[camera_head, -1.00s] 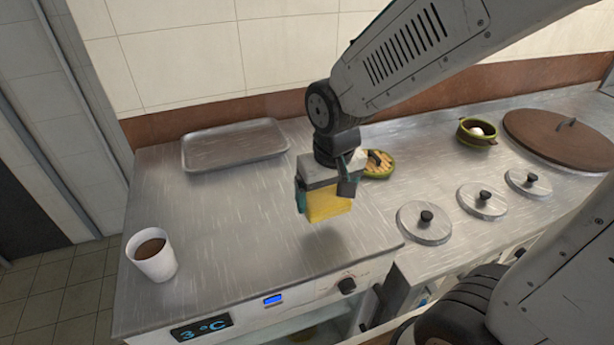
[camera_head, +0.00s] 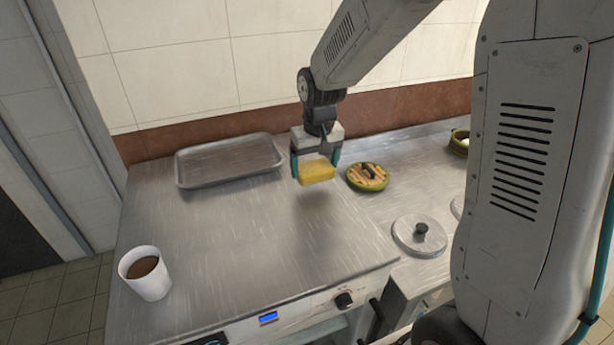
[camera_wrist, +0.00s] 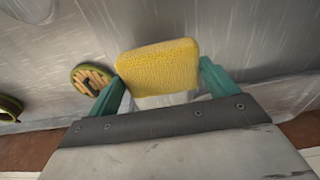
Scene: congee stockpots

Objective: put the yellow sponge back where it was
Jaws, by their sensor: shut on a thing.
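The yellow sponge (camera_head: 317,170) is held between the teal fingers of my gripper (camera_head: 316,160). My gripper is shut on it and holds it above the steel counter (camera_head: 235,240), with a soft shadow below. In the wrist view the sponge (camera_wrist: 158,66) fills the space between the two fingers (camera_wrist: 160,92), its broad textured face showing. Bare counter lies under it.
A steel tray (camera_head: 230,179) lies at the back left. A white cup (camera_head: 148,283) of brown liquid stands front left. A round green-rimmed dish (camera_head: 353,184) is right of my gripper, with a knobbed steel lid (camera_head: 405,241) nearer. The middle counter is clear.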

